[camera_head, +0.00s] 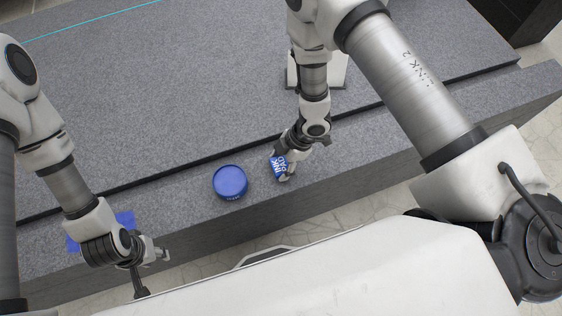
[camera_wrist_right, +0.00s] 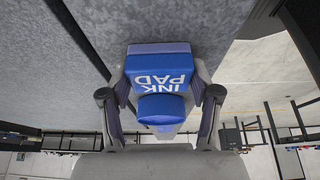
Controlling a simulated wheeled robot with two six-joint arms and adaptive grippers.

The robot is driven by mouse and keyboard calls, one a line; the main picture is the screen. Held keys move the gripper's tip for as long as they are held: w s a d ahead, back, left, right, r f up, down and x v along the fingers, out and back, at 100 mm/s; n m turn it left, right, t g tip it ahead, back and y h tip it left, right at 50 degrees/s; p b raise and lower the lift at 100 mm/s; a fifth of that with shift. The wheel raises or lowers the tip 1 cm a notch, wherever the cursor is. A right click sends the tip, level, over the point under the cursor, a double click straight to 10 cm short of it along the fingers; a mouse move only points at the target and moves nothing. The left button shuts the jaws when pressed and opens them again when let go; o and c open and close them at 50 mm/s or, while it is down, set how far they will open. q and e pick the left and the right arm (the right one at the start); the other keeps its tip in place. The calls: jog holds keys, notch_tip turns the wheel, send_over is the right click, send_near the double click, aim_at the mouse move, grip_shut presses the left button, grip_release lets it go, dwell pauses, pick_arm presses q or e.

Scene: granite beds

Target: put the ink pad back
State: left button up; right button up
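The blue ink pad (camera_head: 278,167), with white lettering, is at my right gripper (camera_head: 284,172) near the front edge of the grey granite ledge. In the right wrist view the ink pad (camera_wrist_right: 158,72) sits between the two fingers of my right gripper (camera_wrist_right: 160,90), which press on its left and right sides. A rounded blue part shows just below the lettering there; I cannot tell whether it belongs to the pad. My left gripper (camera_head: 152,270) is open and empty at the lower left. A flat blue patch (camera_head: 125,219) lies partly hidden behind the left gripper.
A round blue container (camera_head: 230,182) stands on the granite ledge (camera_head: 180,205), just left of the ink pad. A white object (camera_head: 337,72) is partly hidden behind my right arm. A raised granite slab (camera_head: 170,90) lies behind the ledge and is mostly bare.

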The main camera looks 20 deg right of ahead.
jog(key=shift+o, duration=1.4)
jog(key=v, duration=1.2)
jog(key=s+f+m, duration=0.1)
jog(key=s+m, duration=0.1)
jog(key=m, duration=0.1)
jog(key=s+f+m, duration=0.2)
jog(key=m, duration=0.1)
jog(key=s+d+f+m, duration=0.1)
jog(key=s+f+m, duration=0.1)
jog(key=m, duration=0.1)
jog(key=shift+s+m+t+p, duration=0.3)
jog(key=shift+m, duration=0.1)
jog(key=s+d+f+m+h, duration=0.3)
jog(key=s+d+m+h, duration=0.1)
jog(key=s+d+m, duration=0.3)
jog(key=shift+s+d+f+m+h, duration=0.25)
jog(key=shift+s+m, duration=0.4)
jog(key=shift+m, duration=0.35)
